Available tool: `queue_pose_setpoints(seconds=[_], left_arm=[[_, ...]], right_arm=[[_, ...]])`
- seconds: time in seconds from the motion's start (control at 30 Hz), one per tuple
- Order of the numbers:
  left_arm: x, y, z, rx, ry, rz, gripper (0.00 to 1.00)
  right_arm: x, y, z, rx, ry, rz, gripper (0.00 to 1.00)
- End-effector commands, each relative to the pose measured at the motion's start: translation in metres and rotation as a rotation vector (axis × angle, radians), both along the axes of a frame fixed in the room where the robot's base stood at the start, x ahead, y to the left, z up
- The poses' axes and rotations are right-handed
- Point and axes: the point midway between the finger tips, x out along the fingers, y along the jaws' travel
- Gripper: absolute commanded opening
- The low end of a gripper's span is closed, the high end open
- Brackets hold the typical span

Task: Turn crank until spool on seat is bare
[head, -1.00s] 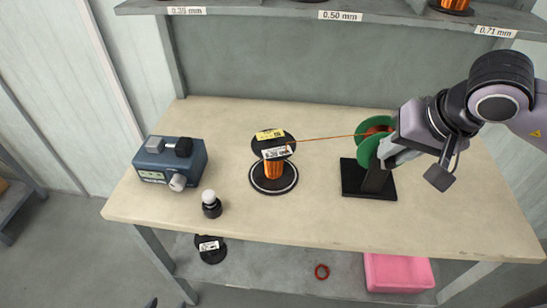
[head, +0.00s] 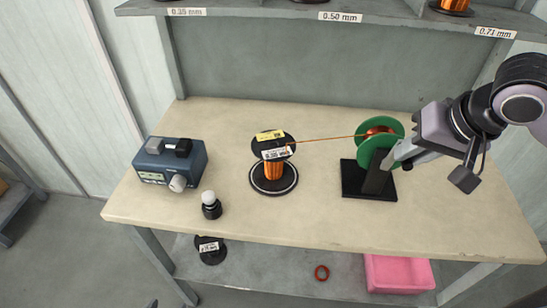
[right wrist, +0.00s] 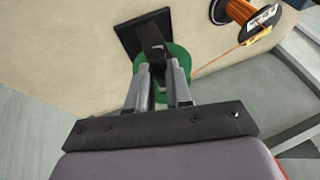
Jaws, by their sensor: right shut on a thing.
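The spool (head: 273,170) with copper wire stands upright on a round black seat (head: 290,182) in the middle of the table; it also shows in the right wrist view (right wrist: 267,22). Copper is still wound on its core. A wire (head: 325,138) runs from it to the green-flanged winder (head: 372,143) on a black base (head: 353,180). Copper shows between the green flanges. My right gripper (head: 396,162) is at the winder's right side, shut on the crank, whose handle is mostly hidden by the fingers. The right wrist view shows the fingers (right wrist: 160,88) close together there. My left gripper is not in view.
A blue-grey device (head: 170,162) with a knob and a small black bottle with a white top (head: 211,205) stand on the left of the table (head: 320,215). A labelled shelf (head: 270,12) crosses above.

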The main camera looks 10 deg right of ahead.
Motion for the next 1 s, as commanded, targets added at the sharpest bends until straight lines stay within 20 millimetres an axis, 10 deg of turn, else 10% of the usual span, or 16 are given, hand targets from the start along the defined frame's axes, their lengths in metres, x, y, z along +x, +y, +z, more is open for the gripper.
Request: queue_pose_setpoints(seconds=[0.43,1.0], left_arm=[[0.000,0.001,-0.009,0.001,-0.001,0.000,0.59],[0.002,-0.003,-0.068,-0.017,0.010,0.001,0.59]], right_arm=[[-0.005,-0.023,-0.013,-0.005,0.002,-0.008,0.00],[-0.009,-0.039,-0.098,0.000,-0.002,-0.001,0.00]])
